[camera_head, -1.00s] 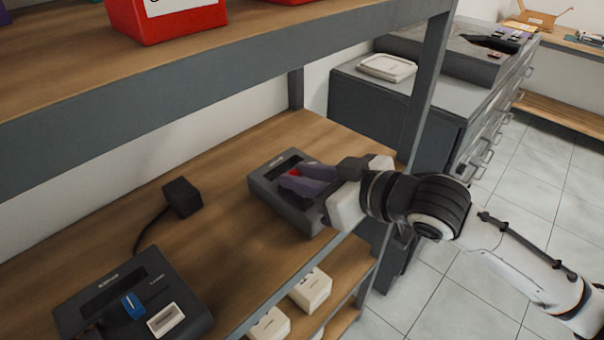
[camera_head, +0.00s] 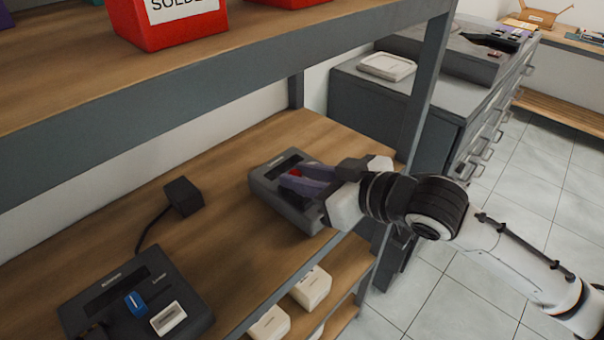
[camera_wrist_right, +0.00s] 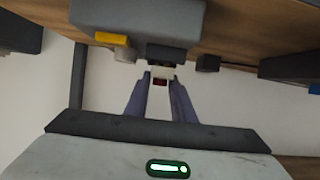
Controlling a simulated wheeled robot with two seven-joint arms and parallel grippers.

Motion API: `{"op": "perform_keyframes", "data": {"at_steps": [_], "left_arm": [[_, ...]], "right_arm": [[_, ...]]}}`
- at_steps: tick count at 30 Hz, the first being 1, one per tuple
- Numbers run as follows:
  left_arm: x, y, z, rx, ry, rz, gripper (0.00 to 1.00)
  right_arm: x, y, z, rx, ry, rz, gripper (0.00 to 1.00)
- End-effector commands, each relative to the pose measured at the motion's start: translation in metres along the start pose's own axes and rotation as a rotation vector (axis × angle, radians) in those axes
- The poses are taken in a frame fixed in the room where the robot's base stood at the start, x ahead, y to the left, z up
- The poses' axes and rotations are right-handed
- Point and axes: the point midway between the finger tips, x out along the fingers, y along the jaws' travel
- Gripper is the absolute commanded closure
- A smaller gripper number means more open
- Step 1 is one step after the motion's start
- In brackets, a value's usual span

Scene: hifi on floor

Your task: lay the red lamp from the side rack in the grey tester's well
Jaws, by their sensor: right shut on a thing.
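The red lamp (camera_wrist_right: 160,81) is held between the fingertips of my right gripper (camera_wrist_right: 160,85), which is shut on it. In the head view a bit of red (camera_head: 295,174) shows by the purple-grey fingers of the right gripper (camera_head: 305,180). The fingers reach in from the right, over the grey tester (camera_head: 263,183) on the wooden shelf. The fingers hide part of the tester's top, and I cannot tell whether the lamp touches the well. My left gripper is not in view.
Another dark tester (camera_head: 88,308) with a blue switch and a white-rimmed slot stands at front left. A black block (camera_head: 183,196) with a cable lies between the two. A red bin (camera_head: 170,25) stands on the upper shelf. A grey shelf post (camera_head: 431,85) rises close behind the right gripper.

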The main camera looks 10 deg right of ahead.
Motion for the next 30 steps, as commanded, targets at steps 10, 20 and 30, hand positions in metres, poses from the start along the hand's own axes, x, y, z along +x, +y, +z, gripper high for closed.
{"op": "perform_keyframes", "data": {"at_steps": [10,20,30], "left_arm": [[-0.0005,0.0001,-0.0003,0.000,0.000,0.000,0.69],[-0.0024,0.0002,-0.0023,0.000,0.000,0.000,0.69],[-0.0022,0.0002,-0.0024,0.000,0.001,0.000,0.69]], "right_arm": [[0.0003,0.0000,0.0007,0.000,0.000,0.000,0.99],[0.0023,0.0000,0.0051,0.000,0.001,0.000,0.99],[0.0023,0.0000,0.0053,0.000,0.001,0.000,0.99]]}}
